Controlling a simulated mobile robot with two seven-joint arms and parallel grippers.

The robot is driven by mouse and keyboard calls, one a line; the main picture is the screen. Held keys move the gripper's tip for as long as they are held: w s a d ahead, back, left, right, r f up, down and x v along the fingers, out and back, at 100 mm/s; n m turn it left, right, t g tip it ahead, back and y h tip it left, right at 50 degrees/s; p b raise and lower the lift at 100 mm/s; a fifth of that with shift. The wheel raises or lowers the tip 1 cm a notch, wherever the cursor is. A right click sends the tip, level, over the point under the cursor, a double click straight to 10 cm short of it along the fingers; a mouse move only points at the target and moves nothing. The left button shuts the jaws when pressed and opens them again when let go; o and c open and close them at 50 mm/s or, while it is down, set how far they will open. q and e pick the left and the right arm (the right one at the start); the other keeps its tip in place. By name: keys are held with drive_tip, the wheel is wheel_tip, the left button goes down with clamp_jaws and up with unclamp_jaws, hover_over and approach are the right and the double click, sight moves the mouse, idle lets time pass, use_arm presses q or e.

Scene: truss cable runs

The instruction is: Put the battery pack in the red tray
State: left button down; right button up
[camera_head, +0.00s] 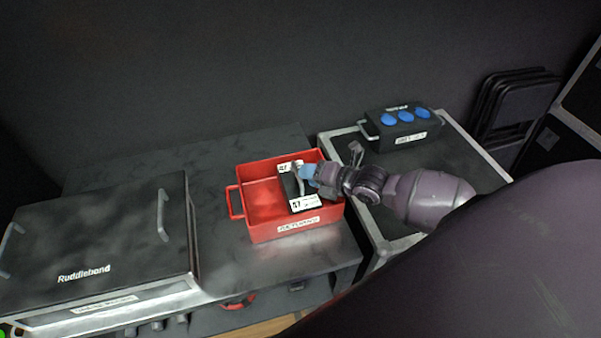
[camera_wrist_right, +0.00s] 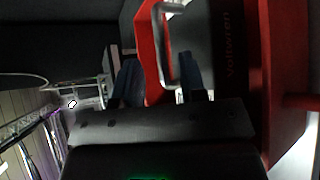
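The red tray (camera_head: 262,230) stands on a dark flight-case top, with a white label on its front wall. The battery pack (camera_head: 290,187) is a black box with white numbered labels and a metal handle; it is in the right part of the tray, and I cannot tell whether it sits flat. My right gripper (camera_head: 309,175) is over the pack at the tray's right side. In the wrist view its dark blue fingers (camera_wrist_right: 160,82) are apart, with the pack's metal handle (camera_wrist_right: 161,45) between or just beyond them, clear of the left finger. My left gripper is out of view.
A black case marked Ruddlebond (camera_head: 90,235) stands left of the tray. Right of it, a silver-edged case (camera_head: 455,160) bears a black box with blue round tops (camera_head: 405,127). Folded chairs (camera_head: 510,110) lean at the far right. The surface behind the tray is clear.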

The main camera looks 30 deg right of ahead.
drive_tip(key=v, duration=0.7)
drive_tip(key=shift+s+r, duration=0.15)
drive_tip(key=shift+r, duration=0.05)
drive_tip(key=shift+d, duration=0.1)
